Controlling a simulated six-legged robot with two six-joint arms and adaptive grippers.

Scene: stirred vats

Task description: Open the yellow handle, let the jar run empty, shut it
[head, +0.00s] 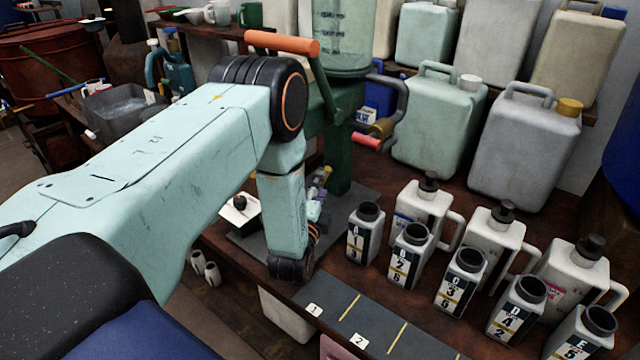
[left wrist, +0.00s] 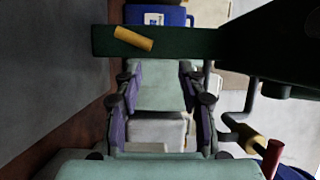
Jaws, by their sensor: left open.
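The clear graduated jar (head: 337,38) stands on a dark green stand (head: 342,150); no liquid level can be made out. A yellow handle (left wrist: 133,38) lies across the green stand bar in the left wrist view, ahead of my left gripper (left wrist: 158,90) and slightly left of its centre. The gripper's purple-padded fingers are apart with nothing between them. In the head view my left gripper (head: 318,200) is low beside the stand, mostly hidden behind my own wrist. A small yellow bit (head: 327,173) shows there. My right gripper is in neither view.
A grey bent pipe (head: 401,100) with a brass part (head: 382,127) and red grip (head: 367,142) sticks out right of the stand. An orange bar (head: 282,43) is above my arm. Labelled bottles (head: 408,255) crowd the bench; a numbered strip (head: 375,325) lies in front.

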